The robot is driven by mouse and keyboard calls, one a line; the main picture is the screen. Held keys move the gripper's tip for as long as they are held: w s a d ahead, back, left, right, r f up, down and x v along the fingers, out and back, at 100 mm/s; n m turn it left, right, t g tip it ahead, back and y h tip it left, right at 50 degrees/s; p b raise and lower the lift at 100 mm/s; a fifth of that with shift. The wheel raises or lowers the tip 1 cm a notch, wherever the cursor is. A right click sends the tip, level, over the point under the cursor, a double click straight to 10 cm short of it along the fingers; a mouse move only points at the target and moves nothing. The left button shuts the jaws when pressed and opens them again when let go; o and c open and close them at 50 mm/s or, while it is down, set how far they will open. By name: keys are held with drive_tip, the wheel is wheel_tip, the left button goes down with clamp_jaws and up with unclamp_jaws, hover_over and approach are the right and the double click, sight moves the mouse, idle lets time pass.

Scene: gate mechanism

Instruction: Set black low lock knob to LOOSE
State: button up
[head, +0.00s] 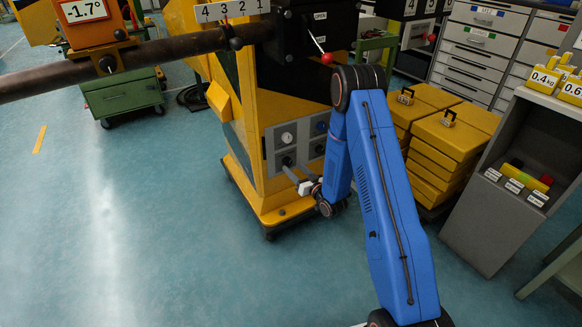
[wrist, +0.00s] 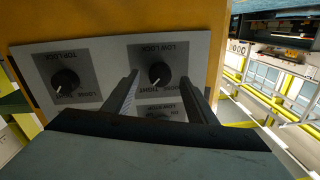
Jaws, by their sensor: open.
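The black low lock knob (wrist: 158,73) is on a grey panel (wrist: 110,48) in the wrist view, with its label appearing upside down. Its white pointer mark slants toward the lower left of that picture, on the side of the TIGHT lettering. My gripper (wrist: 161,77) is open, with one finger on each side of the knob in this view. I cannot tell whether either finger touches it.
A second black knob (wrist: 65,80), labelled as a lock with a LOOSE mark, is left of it in the wrist view. Yellow cases (head: 447,135) stand right of my arm. Floor at left is clear.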

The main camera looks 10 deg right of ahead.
sight(289, 164)
drive_tip(key=shift+x, duration=1.55)
drive_tip(key=c, duration=1.1)
drive_tip(key=shift+o, duration=0.2)
